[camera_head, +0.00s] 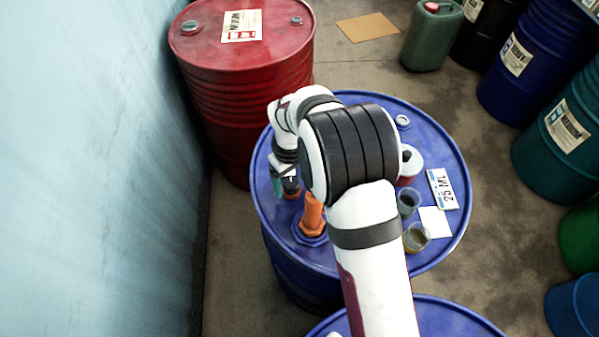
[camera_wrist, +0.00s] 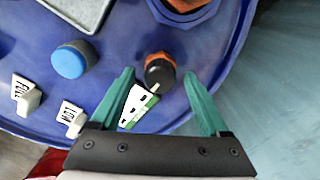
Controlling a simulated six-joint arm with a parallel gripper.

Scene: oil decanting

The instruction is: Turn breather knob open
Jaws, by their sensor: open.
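The breather knob (camera_wrist: 159,72), a dark cap with an orange collar, stands on the blue drum (camera_head: 262,205) near its rim. In the head view the knob (camera_head: 291,190) shows just left of the orange fitting. My gripper (camera_wrist: 158,76) has two teal fingers, open, one on each side of the knob. Gaps show between the knob and both fingertips, so it is not gripped. In the head view my gripper (camera_head: 278,180) is largely hidden by my wrist. The knob's height relative to the fingertips is hard to tell.
A tall orange fitting (camera_head: 313,215) rises close to the knob. Cups (camera_head: 416,237) and a "25 ML" card (camera_head: 443,189) sit on the drum's right side. A blue cap (camera_wrist: 70,60) and white tags (camera_wrist: 73,119) show in the wrist view. A red drum (camera_head: 243,75) stands behind, near the wall.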

